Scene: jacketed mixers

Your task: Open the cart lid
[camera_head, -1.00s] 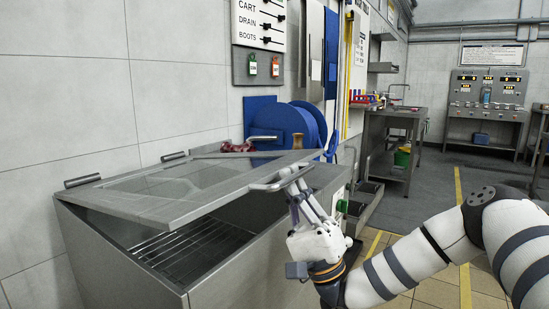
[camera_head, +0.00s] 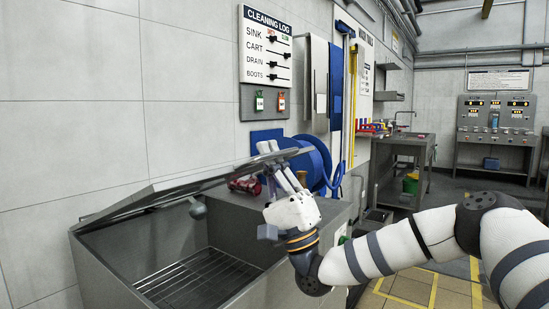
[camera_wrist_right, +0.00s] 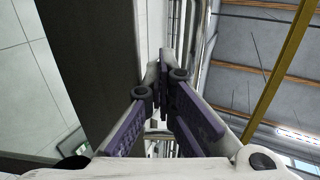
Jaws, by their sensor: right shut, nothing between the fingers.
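The cart (camera_head: 265,215) is a grey metal box on the left in the head view, with a wire rack (camera_head: 200,280) inside. Its lid (camera_head: 165,197) is tilted up, hinged on the wall side, and the interior shows below it. The wrist view shows the fingers (camera_wrist_right: 167,75) close together beside the dark lid underside (camera_wrist_right: 90,50). Whether they touch the lid or handle is unclear. My left gripper is out of view.
A blue hose reel (camera_head: 313,160) is on the wall behind the cart. A cleaning log board (camera_head: 266,50) hangs above. A metal table (camera_head: 405,150) and a control panel (camera_head: 495,115) stand farther back. Open floor lies to the right of the cart.

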